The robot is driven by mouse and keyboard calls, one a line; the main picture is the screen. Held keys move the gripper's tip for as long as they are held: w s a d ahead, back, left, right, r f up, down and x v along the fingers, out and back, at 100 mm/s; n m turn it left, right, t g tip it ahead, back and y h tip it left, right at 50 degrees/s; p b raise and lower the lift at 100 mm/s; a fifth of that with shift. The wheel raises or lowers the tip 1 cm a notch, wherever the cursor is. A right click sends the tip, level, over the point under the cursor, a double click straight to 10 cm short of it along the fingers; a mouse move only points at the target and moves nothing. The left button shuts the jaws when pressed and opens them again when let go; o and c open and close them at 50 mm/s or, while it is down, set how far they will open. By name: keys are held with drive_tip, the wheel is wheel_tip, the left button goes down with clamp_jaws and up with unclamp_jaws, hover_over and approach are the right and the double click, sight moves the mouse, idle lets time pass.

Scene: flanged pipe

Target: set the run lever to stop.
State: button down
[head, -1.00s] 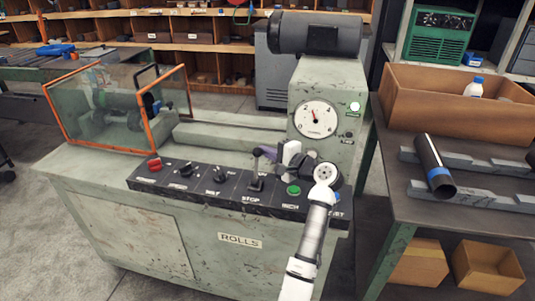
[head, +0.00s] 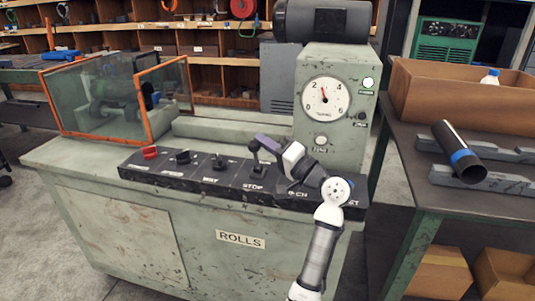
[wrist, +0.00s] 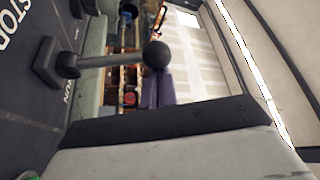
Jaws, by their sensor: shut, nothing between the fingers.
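The run lever (head: 254,155) is a black stick with a ball knob on the sloped control panel, above the STOP label (head: 253,188). In the wrist view its ball (wrist: 156,54) stands out from the panel, with STOP and RUN lettering beside its base (wrist: 48,64). The lever stands roughly upright; I cannot tell which setting it is in. My gripper (head: 264,143) has purple fingers, shut and empty, right at the knob. In the wrist view the fingers (wrist: 154,90) lie just beyond the ball; whether they touch it is unclear.
The black panel also carries a red button (head: 149,152) and several knobs to the left. A gauge (head: 324,98) stands behind my arm. An orange-framed guard (head: 120,100) is at the left. A side table with a pipe (head: 459,153) and a cardboard box (head: 440,97) is at the right.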

drive_tip(key=shift+s+a+f+n+y+b, duration=0.15)
drive_tip(key=shift+s+n+y+b, duration=0.25)
drive_tip(key=shift+n+b, duration=0.3)
